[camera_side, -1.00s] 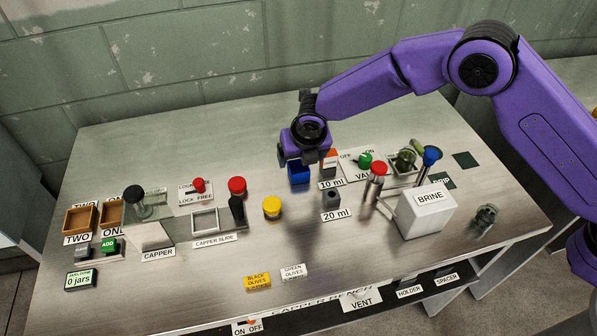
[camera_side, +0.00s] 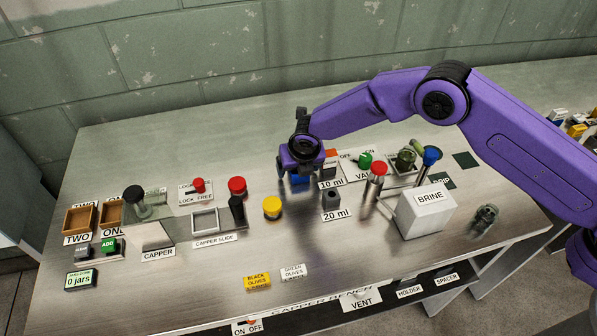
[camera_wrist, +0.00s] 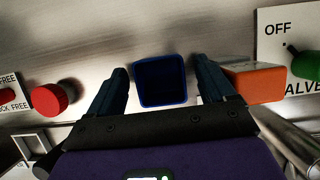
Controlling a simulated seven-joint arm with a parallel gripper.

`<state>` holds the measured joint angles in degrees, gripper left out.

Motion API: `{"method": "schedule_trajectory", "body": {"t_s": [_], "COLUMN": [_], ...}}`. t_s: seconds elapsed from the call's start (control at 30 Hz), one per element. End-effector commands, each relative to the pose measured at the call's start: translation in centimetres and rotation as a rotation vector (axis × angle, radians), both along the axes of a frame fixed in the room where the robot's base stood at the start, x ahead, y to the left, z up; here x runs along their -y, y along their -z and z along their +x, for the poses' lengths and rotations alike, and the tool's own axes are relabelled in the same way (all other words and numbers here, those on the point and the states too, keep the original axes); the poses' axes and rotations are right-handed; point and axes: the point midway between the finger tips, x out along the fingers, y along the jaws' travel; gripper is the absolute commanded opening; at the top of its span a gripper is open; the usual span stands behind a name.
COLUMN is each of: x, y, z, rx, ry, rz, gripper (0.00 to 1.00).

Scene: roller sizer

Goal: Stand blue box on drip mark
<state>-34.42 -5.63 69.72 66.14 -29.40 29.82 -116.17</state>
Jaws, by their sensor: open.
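The blue box (camera_side: 299,180) stands on the metal bench, mostly hidden under my gripper in the side view. In the wrist view the blue box (camera_wrist: 162,82) lies between my two fingers, with a gap on each side. My gripper (camera_wrist: 163,78) is open around it; in the side view my gripper (camera_side: 300,168) is low over the box. The drip mark (camera_side: 441,181) looks like a dark green square at the right, behind the brine box, with its label partly covered.
An orange-topped block (camera_wrist: 257,82) is close beside my right finger in the wrist view. The valve plate (camera_side: 352,168), a red-topped cylinder (camera_side: 376,172) and the white brine box (camera_side: 425,210) stand between the blue box and the right side. Another dark square (camera_side: 466,160) lies farther back.

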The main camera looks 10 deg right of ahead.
Motion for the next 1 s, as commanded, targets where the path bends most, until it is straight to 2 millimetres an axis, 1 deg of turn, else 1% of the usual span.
{"method": "schedule_trajectory", "body": {"t_s": [0.03, 0.07, 0.1, 0.17, 0.2, 0.23, 0.33, 0.37, 0.67, 0.77, 0.93, 1.0], "x": [0.0, 0.0, 0.0, 0.0, 0.0, 0.0, 0.0, 0.0, 0.0, 0.0, 0.0, 0.3], "y": [0.0, 0.0, 0.0, 0.0, 0.0, 0.0, 0.0, -0.1, -0.4, -1.0, -3.2, -3.8], "z": [0.0, 0.0, 0.0, 0.0, 0.0, 0.0, 0.0, 0.0, 0.0, 0.1, 0.1, -0.3], "rx": [0.0, 0.0, 0.0, 0.0, 0.0, 0.0, 0.0, 0.0, 0.001, 0.003, 0.003, 0.001], "ry": [0.0, 0.0, 0.0, 0.0, 0.0, 0.0, 0.0, 0.0, 0.001, 0.001, 0.001, 0.0], "rz": [0.0, 0.0, 0.0, 0.0, 0.0, 0.0, 0.0, 0.0, 0.001, 0.001, 0.0, -0.001], "gripper": [0.83, 0.76, 0.63, 0.44, 0.31, 0.28, 0.28, 0.23, 0.23, 0.23, 0.23, 0.23]}}
